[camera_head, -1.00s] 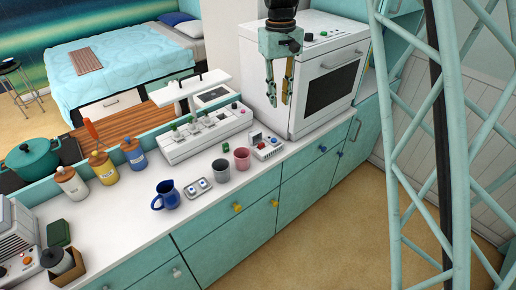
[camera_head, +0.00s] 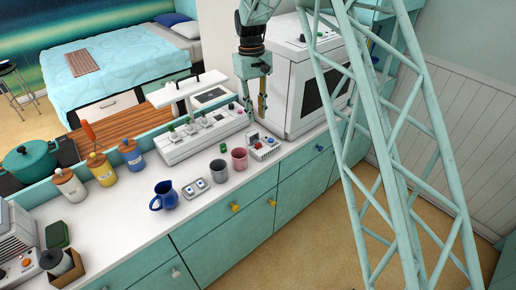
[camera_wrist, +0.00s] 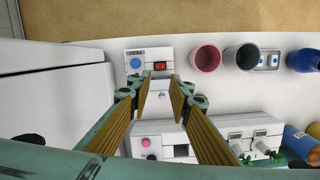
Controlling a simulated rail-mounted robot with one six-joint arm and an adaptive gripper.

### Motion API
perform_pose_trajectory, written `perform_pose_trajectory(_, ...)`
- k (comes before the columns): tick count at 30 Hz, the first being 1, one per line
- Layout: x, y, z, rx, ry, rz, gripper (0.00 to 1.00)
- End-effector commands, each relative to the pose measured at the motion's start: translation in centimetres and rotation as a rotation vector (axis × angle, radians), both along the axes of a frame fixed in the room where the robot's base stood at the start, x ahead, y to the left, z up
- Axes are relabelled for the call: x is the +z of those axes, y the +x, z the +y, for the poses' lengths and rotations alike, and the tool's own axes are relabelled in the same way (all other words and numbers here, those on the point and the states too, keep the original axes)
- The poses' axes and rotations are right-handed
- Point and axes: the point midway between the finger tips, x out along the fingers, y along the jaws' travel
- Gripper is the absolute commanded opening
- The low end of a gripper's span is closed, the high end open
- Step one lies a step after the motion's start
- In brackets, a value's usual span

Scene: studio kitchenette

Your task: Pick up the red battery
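A small white device (camera_head: 264,146) stands on the counter beside the pink cup. In the wrist view its top (camera_wrist: 143,55) shows a blue round knob and a small red block (camera_wrist: 160,66). I cannot tell whether this red block is the red battery or a switch; no other battery-like red thing stands out. My gripper (camera_head: 255,108) points down above the counter near the device. In the wrist view my gripper (camera_wrist: 159,88) is open and empty, with its fingertips apart just below the red block in the picture.
A pink cup (camera_head: 239,160), a grey cup (camera_head: 218,171), a blue jug (camera_head: 164,195) and a small green block (camera_head: 224,147) stand left of the device. A long white unit with knobs (camera_head: 200,137) lies behind. A white oven (camera_head: 311,85) stands close on the right.

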Motion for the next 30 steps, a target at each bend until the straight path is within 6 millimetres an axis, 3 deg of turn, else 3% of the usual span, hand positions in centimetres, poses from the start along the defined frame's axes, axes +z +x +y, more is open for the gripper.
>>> perform_pose_trajectory(8,-0.7,-0.1,0.0,0.000,-0.001,0.001,0.19)
perform_pose_trajectory(24,-6.9,-0.8,-0.4,0.000,-0.001,0.002,0.19)
perform_pose_trajectory(30,-8.1,-0.9,-0.5,0.000,-0.001,0.001,0.19)
